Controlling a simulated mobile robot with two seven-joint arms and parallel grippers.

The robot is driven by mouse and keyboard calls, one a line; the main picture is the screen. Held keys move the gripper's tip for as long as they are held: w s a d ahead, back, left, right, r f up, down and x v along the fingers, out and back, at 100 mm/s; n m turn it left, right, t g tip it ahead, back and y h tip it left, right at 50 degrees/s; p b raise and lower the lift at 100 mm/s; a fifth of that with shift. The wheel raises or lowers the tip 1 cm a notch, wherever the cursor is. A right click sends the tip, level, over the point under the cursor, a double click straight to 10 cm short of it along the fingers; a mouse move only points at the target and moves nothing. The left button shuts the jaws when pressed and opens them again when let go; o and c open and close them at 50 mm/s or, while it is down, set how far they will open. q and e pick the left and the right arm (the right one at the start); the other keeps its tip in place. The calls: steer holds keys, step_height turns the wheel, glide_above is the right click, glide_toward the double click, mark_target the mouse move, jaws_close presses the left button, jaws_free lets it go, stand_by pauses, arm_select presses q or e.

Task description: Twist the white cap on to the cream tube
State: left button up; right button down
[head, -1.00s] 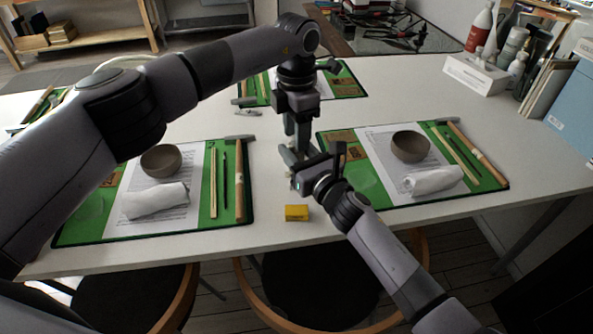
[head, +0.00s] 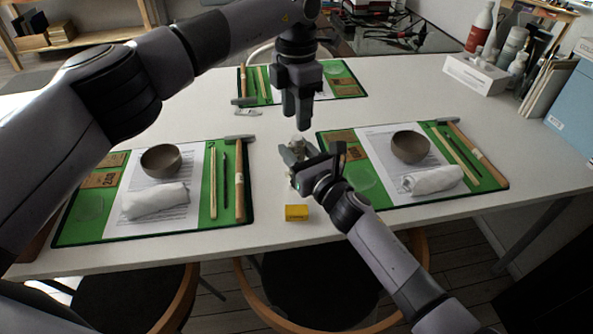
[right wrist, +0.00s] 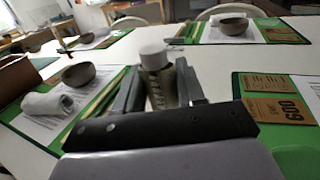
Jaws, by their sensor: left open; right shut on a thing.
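The white cap (right wrist: 153,55) sits on top of the cream tube (right wrist: 160,88) in the right wrist view. I cannot tell how tightly it is seated. My right gripper (right wrist: 162,96) is shut on the tube and holds it upright, cap up; its fingers hide the tube's sides. In the head view the cap (head: 297,140) shows small above my right gripper (head: 292,157), over the gap between the two front mats. My left gripper (head: 296,122) points down, open and empty, just above the cap and apart from it.
A yellow block (head: 296,212) lies near the table's front edge. Green mats with bowls, rolled cloths and tools lie left (head: 231,210), right (head: 350,150) and behind. A hammer-like tool (head: 238,139) lies at the left mat's corner. Bottles (head: 513,45) stand at the back right.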

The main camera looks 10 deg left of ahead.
mark_target(297, 137)
arm_select(q)
step_height(297, 137, up, 3)
steer(key=n, duration=0.5)
steer(key=shift+f, duration=0.1)
steer(key=shift+f, duration=3.95)
steer(key=shift+c, duration=0.3)
jaws_close()
steer(key=shift+o, duration=0.9)
jaws_free()
steer(key=shift+r, duration=0.1)
